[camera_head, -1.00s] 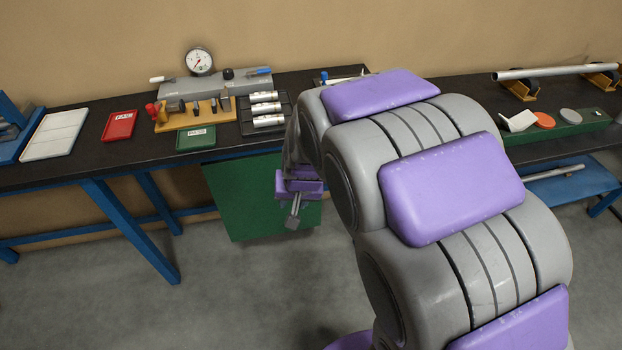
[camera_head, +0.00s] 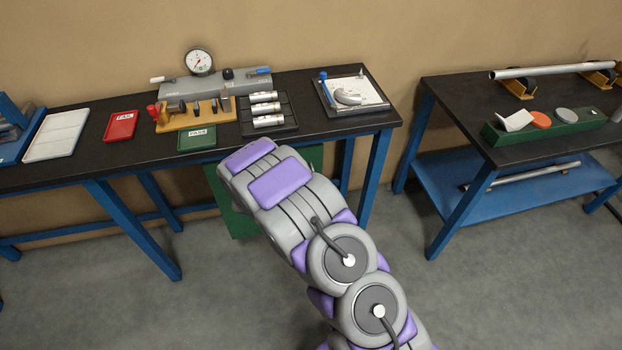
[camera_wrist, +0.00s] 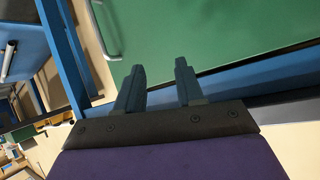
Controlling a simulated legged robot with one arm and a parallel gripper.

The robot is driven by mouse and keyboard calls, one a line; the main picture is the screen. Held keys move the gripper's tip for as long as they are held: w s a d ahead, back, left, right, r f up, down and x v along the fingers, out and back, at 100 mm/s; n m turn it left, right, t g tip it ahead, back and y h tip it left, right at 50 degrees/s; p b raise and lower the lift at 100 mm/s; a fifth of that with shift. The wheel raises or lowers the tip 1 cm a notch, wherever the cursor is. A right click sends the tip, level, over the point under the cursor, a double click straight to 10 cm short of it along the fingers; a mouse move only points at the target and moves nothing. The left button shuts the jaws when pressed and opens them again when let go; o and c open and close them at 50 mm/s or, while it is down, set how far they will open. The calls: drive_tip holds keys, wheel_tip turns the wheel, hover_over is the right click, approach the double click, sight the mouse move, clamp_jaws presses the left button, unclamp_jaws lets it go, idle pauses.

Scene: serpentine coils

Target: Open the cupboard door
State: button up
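The green cupboard (camera_head: 221,200) hangs under the left workbench in the head view, mostly covered by my arm. In the head view my gripper is hidden behind my arm. The cupboard door looks shut, though its edges are mostly hidden.
The left workbench (camera_head: 80,175) has blue legs and carries trays, a gauge block and metal cylinders. A second bench (camera_head: 455,95) with a blue lower shelf (camera_head: 520,190) stands at the right. The floor between them is clear.

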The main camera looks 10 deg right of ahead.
drive_tip(key=s+d+f+t+h+p, duration=0.2)
drive_tip(key=s+d+f+t+h, duration=0.15)
drive_tip(key=s+f+h, duration=0.45)
drive_tip(key=w+d+f+y+b, duration=0.1)
drive_tip(key=w+d+f+b, duration=0.2)
drive_tip(key=w+d, duration=0.6)
drive_tip(key=w+b, duration=0.2)
drive_tip(key=w, duration=0.2)
drive_tip(key=shift+w+d+f+m+y, duration=0.2)
drive_tip(key=shift+m+y, duration=0.1)
drive_tip(key=shift+y, duration=0.1)
drive_tip(key=shift+t, duration=0.25)
drive_tip(key=shift+c, duration=0.4)
clamp_jaws()
